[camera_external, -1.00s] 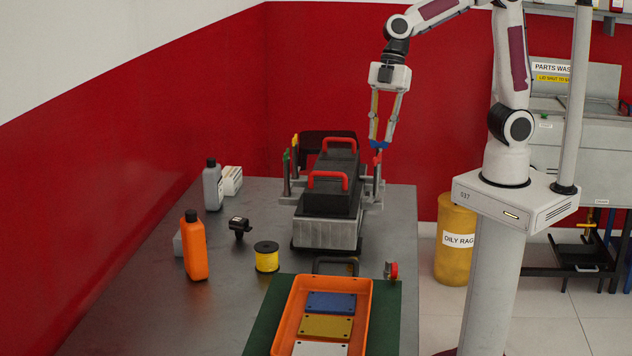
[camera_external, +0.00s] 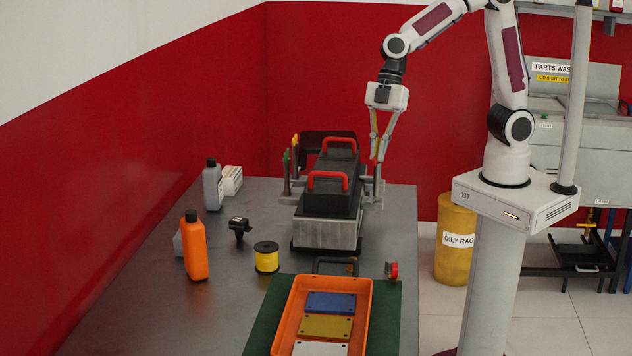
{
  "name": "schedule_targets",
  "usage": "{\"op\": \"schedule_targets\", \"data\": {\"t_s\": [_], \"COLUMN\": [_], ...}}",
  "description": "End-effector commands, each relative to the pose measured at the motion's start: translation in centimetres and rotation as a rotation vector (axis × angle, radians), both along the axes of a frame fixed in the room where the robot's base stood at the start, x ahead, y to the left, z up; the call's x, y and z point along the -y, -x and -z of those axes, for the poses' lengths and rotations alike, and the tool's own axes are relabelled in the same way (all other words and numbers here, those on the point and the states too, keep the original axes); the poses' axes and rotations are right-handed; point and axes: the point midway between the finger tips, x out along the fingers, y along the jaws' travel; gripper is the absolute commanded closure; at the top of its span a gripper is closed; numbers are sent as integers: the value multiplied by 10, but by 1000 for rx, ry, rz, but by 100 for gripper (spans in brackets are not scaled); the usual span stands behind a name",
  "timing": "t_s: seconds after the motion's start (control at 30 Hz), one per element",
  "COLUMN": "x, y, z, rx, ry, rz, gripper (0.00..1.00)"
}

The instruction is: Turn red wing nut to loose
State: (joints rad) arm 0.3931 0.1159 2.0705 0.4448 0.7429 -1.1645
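The engine trainer (camera_external: 326,232) is a grey block with a black top and two red handles, standing on the grey bench. Upright posts stand along both its sides. Green (camera_external: 286,157) and yellow (camera_external: 295,141) wing nuts top the left posts. My gripper (camera_external: 378,157) points down at the tops of the right posts, where the red and blue wing nuts showed earlier. Both nuts are now hidden behind or between my fingers. The fingertips look close together, but I cannot tell whether they grip the red wing nut.
An orange tray (camera_external: 366,310) with coloured plates lies on a green mat (camera_external: 388,325) in front. A red knob (camera_external: 392,270) sits at the mat's right. Bottles, a yellow spool (camera_external: 267,257) and a small black part (camera_external: 239,227) stand left of the trainer.

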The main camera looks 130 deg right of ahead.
Motion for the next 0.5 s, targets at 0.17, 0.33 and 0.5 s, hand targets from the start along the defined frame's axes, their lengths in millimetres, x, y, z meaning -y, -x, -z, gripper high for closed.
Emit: {"op": "schedule_targets", "data": {"t_s": [0.17,0.33,0.5], "x": [0,0,1], "y": [0,0,0], "z": [0,0,0], "rx": [0,-2,-2], "ry": [0,-1,-1], "rz": [0,-20,-81], "gripper": [100,100,100]}}
